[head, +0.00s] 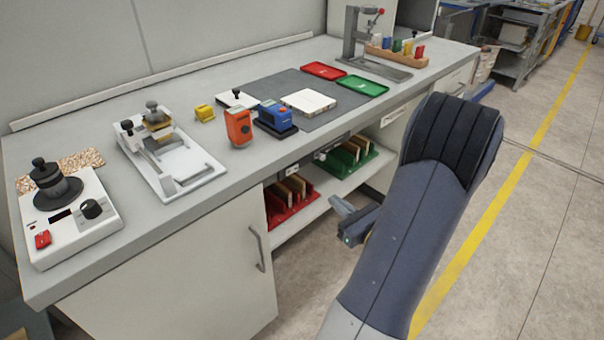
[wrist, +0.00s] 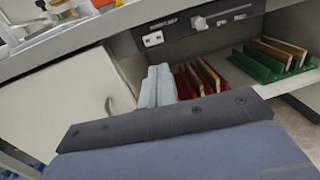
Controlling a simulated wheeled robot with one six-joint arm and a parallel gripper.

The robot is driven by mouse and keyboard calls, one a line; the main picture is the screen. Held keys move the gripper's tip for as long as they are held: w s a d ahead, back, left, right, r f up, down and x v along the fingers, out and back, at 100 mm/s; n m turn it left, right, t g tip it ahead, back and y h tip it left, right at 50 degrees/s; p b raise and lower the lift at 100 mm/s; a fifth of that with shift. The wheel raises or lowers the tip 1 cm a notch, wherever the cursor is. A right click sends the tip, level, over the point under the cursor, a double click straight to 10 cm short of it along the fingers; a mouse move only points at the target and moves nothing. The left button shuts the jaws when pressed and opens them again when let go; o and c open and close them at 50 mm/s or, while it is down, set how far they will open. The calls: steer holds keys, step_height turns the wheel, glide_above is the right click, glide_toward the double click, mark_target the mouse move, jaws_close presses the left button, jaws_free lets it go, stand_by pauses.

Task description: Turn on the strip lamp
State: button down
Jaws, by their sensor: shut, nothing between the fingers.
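A dark panel (wrist: 181,45) runs under the bench top, above the open shelf. It carries a white switch block (wrist: 153,39) on the left and a light slider-like control (wrist: 200,22) on the right. Small lettering above them is too blurred to read surely. The switch block also shows in the head view (head: 292,170). My gripper (head: 338,206) is in front of the shelf opening, below and apart from the panel. In the wrist view its two grey fingers (wrist: 158,84) are together and empty, in front of the shelf. No lamp is clearly recognisable.
Red (head: 290,205) and green (head: 345,165) racks with upright boards stand on the shelf. A white cabinet door (head: 180,285) with a handle is to the left. The bench top (head: 225,170) holds several devices. The floor in front is clear.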

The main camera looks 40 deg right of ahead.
mark_target(297, 168)
steer(key=shift+w, duration=0.1)
steer(key=w, duration=1.3)
steer(key=shift+d, duration=0.25)
steer(key=shift+w+p, duration=0.3)
steer(key=shift+w, duration=0.1)
steer(key=shift+w+d+f+b, duration=0.1)
steer(key=shift+w+f+b, duration=0.1)
steer(key=shift+b, duration=0.15)
steer(key=shift+r, duration=0.2)
steer(key=shift+s, duration=0.15)
